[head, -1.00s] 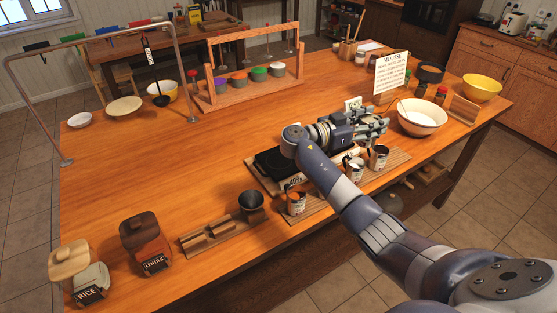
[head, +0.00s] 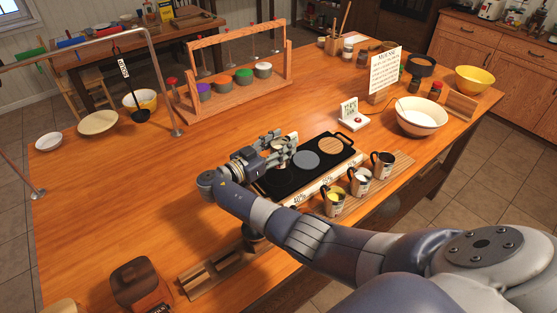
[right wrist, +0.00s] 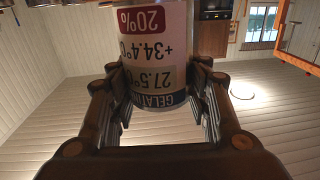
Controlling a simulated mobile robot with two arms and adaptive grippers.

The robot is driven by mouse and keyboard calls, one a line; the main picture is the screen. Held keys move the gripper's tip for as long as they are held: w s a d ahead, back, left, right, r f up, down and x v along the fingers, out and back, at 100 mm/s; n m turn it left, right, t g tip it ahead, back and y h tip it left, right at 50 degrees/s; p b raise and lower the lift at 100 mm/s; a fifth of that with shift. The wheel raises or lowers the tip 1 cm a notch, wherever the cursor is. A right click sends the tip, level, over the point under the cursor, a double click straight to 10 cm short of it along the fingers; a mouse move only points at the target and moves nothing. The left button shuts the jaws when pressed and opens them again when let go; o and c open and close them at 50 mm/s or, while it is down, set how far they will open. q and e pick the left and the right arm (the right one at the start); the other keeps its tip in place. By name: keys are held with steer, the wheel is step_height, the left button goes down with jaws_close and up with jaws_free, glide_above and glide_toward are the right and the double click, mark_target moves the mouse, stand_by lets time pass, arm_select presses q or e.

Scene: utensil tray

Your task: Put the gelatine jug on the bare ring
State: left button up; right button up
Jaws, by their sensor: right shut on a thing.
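The gelatine jug (right wrist: 155,55) fills the top of the right wrist view, its label upside down with "GELATIN", "27.5°C", "+34.4°C" and "20%". My right gripper (right wrist: 155,95) is shut on it, a finger on each side. In the head view my right gripper (head: 284,150) is over the left part of a black hob plate (head: 322,170); the jug is mostly hidden there. The plate shows a grey disc (head: 306,160) and a wood-coloured disc (head: 331,146); its left part is hidden by the gripper. I cannot tell whether the jug touches the plate. My left gripper is not in view.
Three jugs, a yellow-filled one (head: 334,203), a middle one (head: 360,181) and a dark one (head: 382,165), stand in front of the plate. A small sign stand (head: 350,115) and a cream bowl (head: 421,117) lie beyond its right end.

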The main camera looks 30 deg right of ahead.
steer(key=shift+w+f, duration=0.2)
steer(key=shift+f, duration=0.85)
steer(key=shift+w+f, duration=0.2)
steer(key=shift+f, duration=0.1)
step_height(320, 180, down, 2)
steer(key=shift+f+b, duration=0.1)
steer(key=shift+b, duration=0.2)
steer(key=shift+s+f, duration=0.1)
steer(key=shift+f, duration=0.75)
steer(key=shift+b, duration=0.35)
steer(key=o, duration=1)
steer(key=shift+o, duration=1)
steer(key=shift+r, duration=0.1)
steer(key=shift+a, duration=0.3)
arm_select(q)
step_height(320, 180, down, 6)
steer(key=b, duration=0.4)
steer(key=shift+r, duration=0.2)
arm_select(e)
steer(key=s+a, duration=0.2)
steer(key=a, duration=0.9)
steer(key=shift+a, duration=0.15)
